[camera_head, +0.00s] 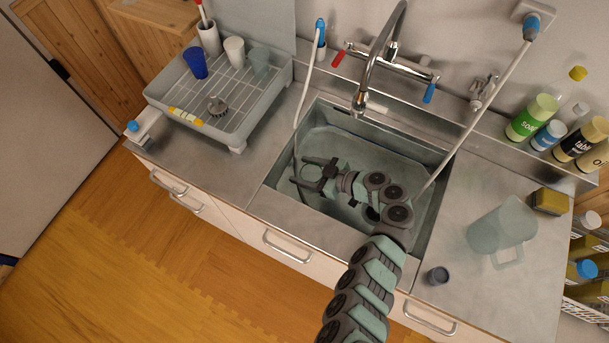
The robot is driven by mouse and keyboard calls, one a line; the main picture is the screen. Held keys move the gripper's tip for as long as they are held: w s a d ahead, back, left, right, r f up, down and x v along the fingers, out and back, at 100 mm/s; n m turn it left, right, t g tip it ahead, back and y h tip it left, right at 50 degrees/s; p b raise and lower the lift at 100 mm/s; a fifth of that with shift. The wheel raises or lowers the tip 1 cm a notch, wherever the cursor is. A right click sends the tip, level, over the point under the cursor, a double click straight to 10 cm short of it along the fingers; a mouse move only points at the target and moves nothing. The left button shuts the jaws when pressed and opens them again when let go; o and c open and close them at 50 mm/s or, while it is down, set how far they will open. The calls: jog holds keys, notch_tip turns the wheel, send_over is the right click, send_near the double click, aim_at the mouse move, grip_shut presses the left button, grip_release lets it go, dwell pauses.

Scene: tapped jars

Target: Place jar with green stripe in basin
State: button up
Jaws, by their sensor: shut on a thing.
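The basin (437,205) is a grey metal sink set in the counter, with a pale, water-like surface inside. My gripper (299,171) is over the left part of the basin, its fingers pointing left. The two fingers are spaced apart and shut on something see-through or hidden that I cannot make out. I cannot pick out a jar with a green stripe in this view. My arm covers part of the basin's right side and front.
A dish rack (238,143) with cups stands left of the basin. Several bottles, including a green-labelled one (531,118), line the right back.

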aim_at(304, 176)
jog(key=shift+f+b, duration=0.45)
jog(key=shift+f, duration=1.4)
jog(key=shift+f, duration=0.15)
jog(key=o, duration=1.6)
jog(key=shift+c, duration=0.2)
jog(key=shift+r, duration=0.35)
jog(key=v, duration=1.2)
jog(key=shift+w+f, duration=0.1)
jog(key=shift+f, duration=0.05)
